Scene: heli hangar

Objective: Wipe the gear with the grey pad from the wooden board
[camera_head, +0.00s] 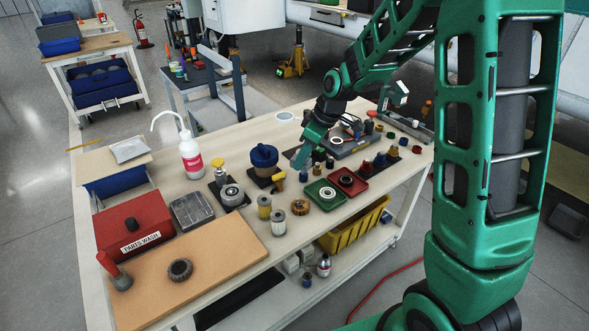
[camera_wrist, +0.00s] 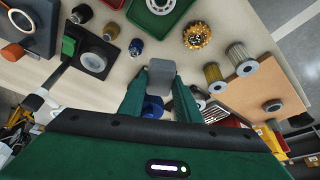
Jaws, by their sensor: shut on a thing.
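My gripper (camera_head: 301,157) is over the middle of the workbench. In the wrist view my gripper (camera_wrist: 160,88) is shut on a small grey pad (camera_wrist: 160,72), held between the fingertips. A golden-brown toothed gear (camera_head: 300,207) lies on the bench, nearer the front than my gripper. It also shows in the wrist view (camera_wrist: 197,35), up and to the right of the pad and apart from it. The tan wooden board (camera_head: 213,262) is at the bench's front left, with a dark toothed ring (camera_head: 180,270) on it.
Two filter cartridges (camera_head: 278,222) stand beside the gear. A green tray (camera_head: 326,196) and a red tray (camera_head: 347,181) hold round parts. A red parts-wash box (camera_head: 135,225) is farther left.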

